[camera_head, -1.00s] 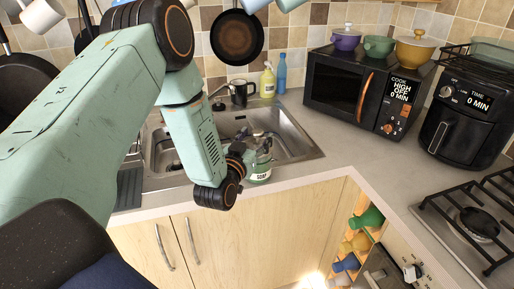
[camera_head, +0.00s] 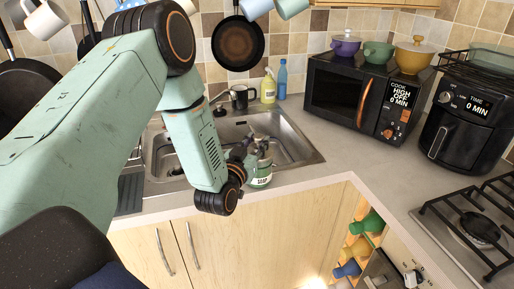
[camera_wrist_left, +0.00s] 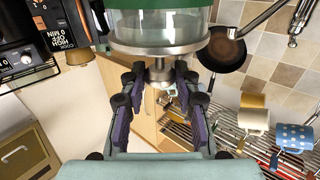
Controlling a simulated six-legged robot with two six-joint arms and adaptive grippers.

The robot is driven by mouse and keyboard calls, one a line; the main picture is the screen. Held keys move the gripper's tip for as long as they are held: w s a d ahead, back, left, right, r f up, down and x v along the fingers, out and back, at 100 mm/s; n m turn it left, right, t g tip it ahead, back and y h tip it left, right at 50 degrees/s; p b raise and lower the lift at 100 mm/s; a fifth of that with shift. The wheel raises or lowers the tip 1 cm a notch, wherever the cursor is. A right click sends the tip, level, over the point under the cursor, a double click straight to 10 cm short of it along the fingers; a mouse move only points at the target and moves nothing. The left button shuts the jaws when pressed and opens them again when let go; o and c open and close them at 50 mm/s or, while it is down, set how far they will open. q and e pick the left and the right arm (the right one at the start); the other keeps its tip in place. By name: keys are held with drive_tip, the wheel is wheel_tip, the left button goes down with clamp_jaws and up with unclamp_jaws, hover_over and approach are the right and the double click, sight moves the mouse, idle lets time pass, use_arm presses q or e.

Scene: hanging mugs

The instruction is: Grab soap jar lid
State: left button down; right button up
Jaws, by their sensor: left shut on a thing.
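The soap jar (camera_head: 261,178), clear glass with a green SOAP label, stands upright at the front edge of the sink. In the left wrist view the jar (camera_wrist_left: 160,22) appears upside down at the top, with its metal lid (camera_wrist_left: 158,47) and the lid's narrow top piece between my fingers. My left gripper (camera_head: 254,149) is at the top of the jar, partly hiding the lid in the head view. In the wrist view the left gripper (camera_wrist_left: 156,76) has its fingers on both sides of the lid's top piece, shut on it. My right gripper is not in view.
The steel sink (camera_head: 300,150) lies behind the jar. A dark mug (camera_head: 240,97), a yellow bottle (camera_head: 268,87) and a blue bottle (camera_head: 282,78) stand behind it. The microwave (camera_head: 355,95) is to the right. The counter (camera_head: 350,150) between them is clear.

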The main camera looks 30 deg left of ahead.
use_arm(q)
drive_tip(key=shift+w+a+r, duration=0.1)
drive_tip(key=shift+r, duration=0.4)
wheel_tip(320, 180, up, 9)
drive_tip(key=shift+f+p, duration=0.1)
drive_tip(key=shift+p, duration=0.45)
